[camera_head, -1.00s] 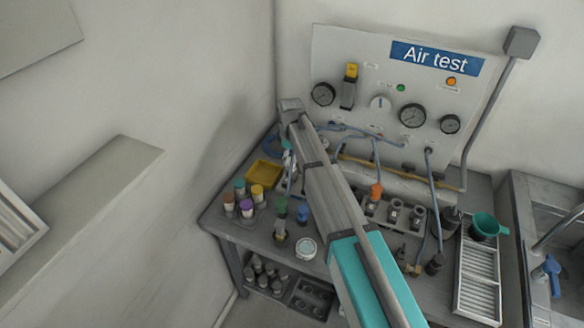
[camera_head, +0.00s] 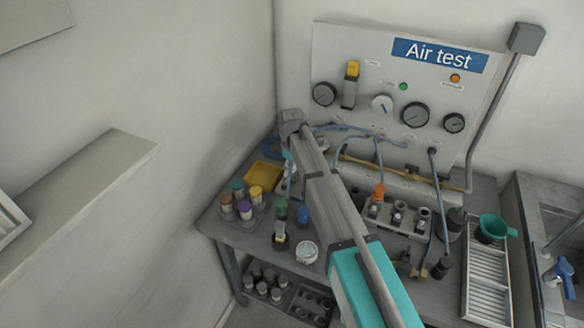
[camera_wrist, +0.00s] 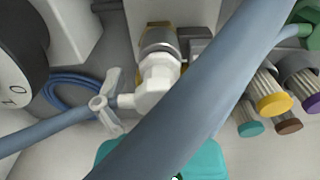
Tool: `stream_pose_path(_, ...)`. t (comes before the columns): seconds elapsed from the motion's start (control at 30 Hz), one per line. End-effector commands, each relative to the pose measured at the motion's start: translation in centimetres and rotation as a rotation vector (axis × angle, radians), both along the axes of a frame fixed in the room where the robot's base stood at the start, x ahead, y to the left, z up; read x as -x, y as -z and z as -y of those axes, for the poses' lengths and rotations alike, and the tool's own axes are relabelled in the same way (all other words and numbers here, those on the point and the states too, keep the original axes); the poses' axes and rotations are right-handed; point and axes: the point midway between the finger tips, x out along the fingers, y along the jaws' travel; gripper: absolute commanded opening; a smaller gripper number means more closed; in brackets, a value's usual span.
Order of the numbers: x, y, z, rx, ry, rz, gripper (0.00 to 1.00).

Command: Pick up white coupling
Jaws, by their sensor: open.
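In the wrist view a white fitting (camera_wrist: 158,80), apparently the white coupling, has an angled body under a metal collar, with a white winged handle (camera_wrist: 105,101) at its left. A thick blue-grey hose (camera_wrist: 205,85) crosses diagonally in front and hides part of the view. The teal fingers of my gripper (camera_wrist: 160,158) show at the bottom edge, apart and on both sides of the hose, with the fitting beyond them. In the head view my gripper (camera_head: 288,156) points down over the bench's back left, and my arm hides most of the fitting there.
Bottles with coloured caps (camera_head: 245,209) and a yellow tray (camera_head: 265,175) stand close to my gripper's left. The Air test panel (camera_head: 400,95) rises behind, with hoses hanging in front. A round white-lidded tin (camera_head: 307,252) sits near the bench's front edge.

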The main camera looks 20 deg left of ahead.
Motion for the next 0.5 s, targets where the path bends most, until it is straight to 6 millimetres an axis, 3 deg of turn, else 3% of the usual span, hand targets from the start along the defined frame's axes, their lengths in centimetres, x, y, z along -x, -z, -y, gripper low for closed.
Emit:
stream_pose_path(0.23, 0.0, 0.0, -0.01, 0.0, 0.0, 0.0, 0.9)
stream_pose_path(0.5, 0.02, 0.0, -0.02, 0.0, 0.0, 0.0, 0.42)
